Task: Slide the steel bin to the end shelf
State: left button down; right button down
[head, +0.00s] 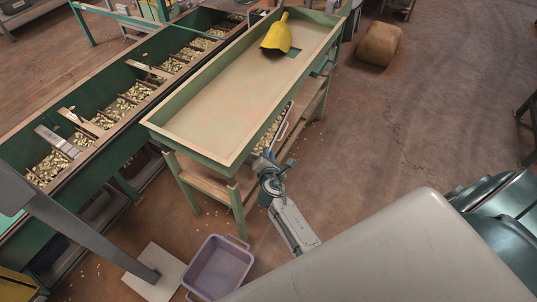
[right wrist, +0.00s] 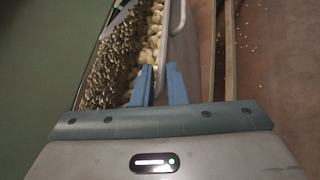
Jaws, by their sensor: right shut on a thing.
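The steel bin (right wrist: 182,42) is a grey metal container full of pale nuts. In the head view the bin (head: 294,118) shows partly beneath the green-framed table, whose top hides much of it. My right gripper (head: 268,163) is at the table's near right side. In the right wrist view its blue fingers (right wrist: 161,82) are shut on the near rim of the bin, with nuts just beyond. A wooden lower shelf (head: 203,184) runs under the table; I cannot tell whether it is the end shelf. My left gripper is not in view.
The table top (head: 235,90) holds a yellow scoop (head: 277,37). A long green hopper trough (head: 98,92) with nuts runs along the left. A purple tub (head: 220,267) stands on the floor close to the table's near leg. A brown sack (head: 379,44) lies upper right; floor between is clear.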

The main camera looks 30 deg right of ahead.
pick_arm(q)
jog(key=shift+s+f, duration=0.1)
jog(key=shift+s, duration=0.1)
pick_arm(e)
jog(key=shift+s+f, duration=0.1)
jog(key=shift+f, duration=0.1)
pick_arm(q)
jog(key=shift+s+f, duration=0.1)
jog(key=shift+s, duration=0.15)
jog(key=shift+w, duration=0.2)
pick_arm(e)
jog(key=shift+a+f, duration=0.1)
